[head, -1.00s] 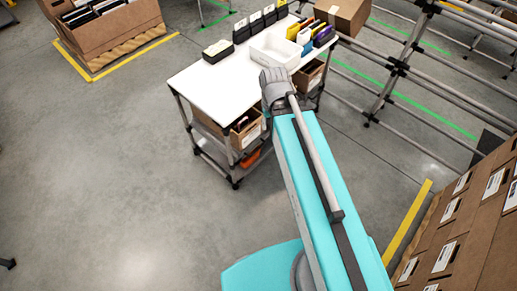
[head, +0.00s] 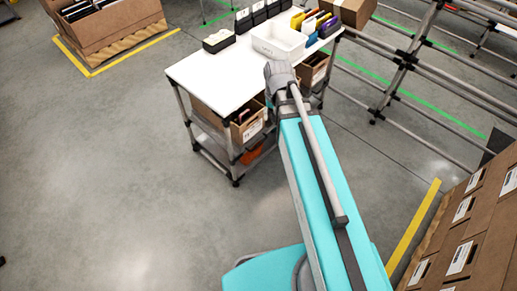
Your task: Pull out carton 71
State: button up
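A stack of brown cartons (head: 487,222) with white labels fills the lower right corner, set at a slant in the picture and cut off by its edge. The label print is too small to read, so I cannot tell which one is carton 71. My teal arm reaches up the middle of the view, to the left of the cartons. It ends in a grey joint that overlaps the white table in the picture. No gripper fingers show, so I cannot see what they hold.
A white-topped table (head: 207,76) holds a white bin (head: 279,42), black boxes and coloured files, with cartons on its lower shelf. Pipe racking (head: 405,62) stands upper right. A large carton (head: 112,37) is upper left. Yellow tape (head: 414,226) borders the stack. Left floor is clear.

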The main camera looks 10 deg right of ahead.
aim_at(259, 144)
jog(key=w+f+m+b, duration=0.3)
jog(key=w+f+b, duration=0.4)
jog(key=f+b, duration=0.4)
jog(key=w+d+f+m+t+b, duration=0.1)
jog(key=w+f+m+b, duration=0.1)
jog(key=w+f+b, duration=0.5)
jog(key=w+f+m+y+b, duration=0.1)
jog(key=w+f+m+b, duration=0.2)
jog(key=w+f+b, duration=0.4)
jog(key=shift+w+d+f+m+b, duration=0.25)
jog(key=shift+d+f+m+b, duration=0.1)
jog(key=shift+f+b, duration=4.2)
jog(key=shift+f+p, duration=0.25)
jog(key=shift+p, duration=0.1)
jog(key=shift+f, duration=0.2)
jog(key=f+b, duration=0.4)
jog(key=w+a+f+b, duration=0.1)
jog(key=f+b, duration=0.3)
jog(key=b, duration=0.1)
jog(key=w+f+b, duration=0.1)
jog(key=f+b, duration=0.3)
jog(key=f, duration=0.1)
jog(key=shift+a+f+b, duration=0.1)
jog(key=shift+a+b, duration=0.15)
jog(key=shift+b, duration=0.05)
grip_shut()
